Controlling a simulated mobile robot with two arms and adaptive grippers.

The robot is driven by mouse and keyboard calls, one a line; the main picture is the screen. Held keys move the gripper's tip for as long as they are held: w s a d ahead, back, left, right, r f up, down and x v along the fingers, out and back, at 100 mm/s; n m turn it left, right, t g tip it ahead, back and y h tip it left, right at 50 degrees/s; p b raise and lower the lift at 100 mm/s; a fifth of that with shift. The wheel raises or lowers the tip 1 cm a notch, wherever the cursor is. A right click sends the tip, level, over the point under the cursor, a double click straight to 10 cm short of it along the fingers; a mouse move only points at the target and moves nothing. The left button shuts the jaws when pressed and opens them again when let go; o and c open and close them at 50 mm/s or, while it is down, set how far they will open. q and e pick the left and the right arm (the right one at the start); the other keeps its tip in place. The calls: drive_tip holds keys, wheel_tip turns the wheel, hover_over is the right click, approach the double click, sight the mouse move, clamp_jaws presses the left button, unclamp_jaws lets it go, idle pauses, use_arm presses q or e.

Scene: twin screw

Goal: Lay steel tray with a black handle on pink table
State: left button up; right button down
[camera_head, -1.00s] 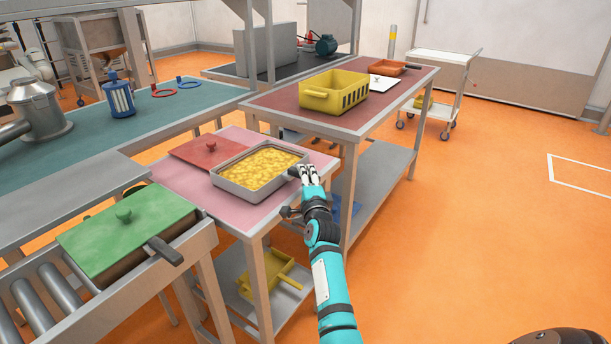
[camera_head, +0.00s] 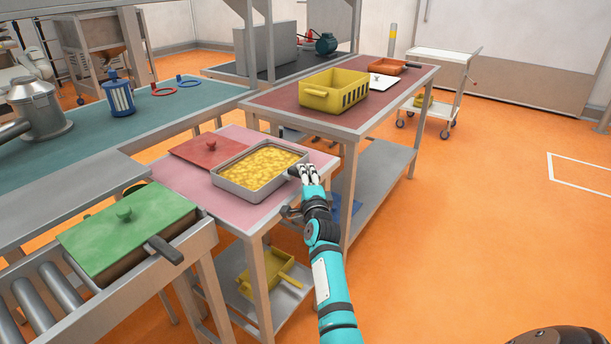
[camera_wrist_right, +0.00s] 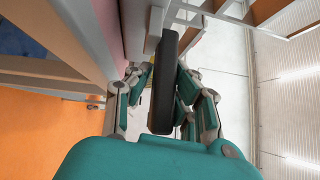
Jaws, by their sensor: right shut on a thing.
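The steel tray (camera_head: 233,187) holds a yellow, lumpy filling and is at the pink table (camera_head: 180,183), over its right part. I cannot tell whether its base touches the tabletop. My right gripper (camera_head: 307,172) is at the tray's right end, by the table's right edge. In the right wrist view its fingers (camera_wrist_right: 163,95) are shut on the black handle (camera_wrist_right: 166,85). The handle is mostly hidden by the fingers in the head view. My left gripper does not show.
A green-lidded tray (camera_head: 125,230) with a black handle sits on the roller conveyor at the left. A yellow crate (camera_head: 335,92) stands on the dark red table. A yellow tray (camera_head: 262,272) is on the lower shelf.

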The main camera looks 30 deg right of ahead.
drive_tip(key=c, duration=1.1)
unclamp_jaws()
drive_tip(key=shift+c, duration=0.2)
drive_tip(key=shift+f, duration=0.15)
drive_tip(key=v, duration=0.8)
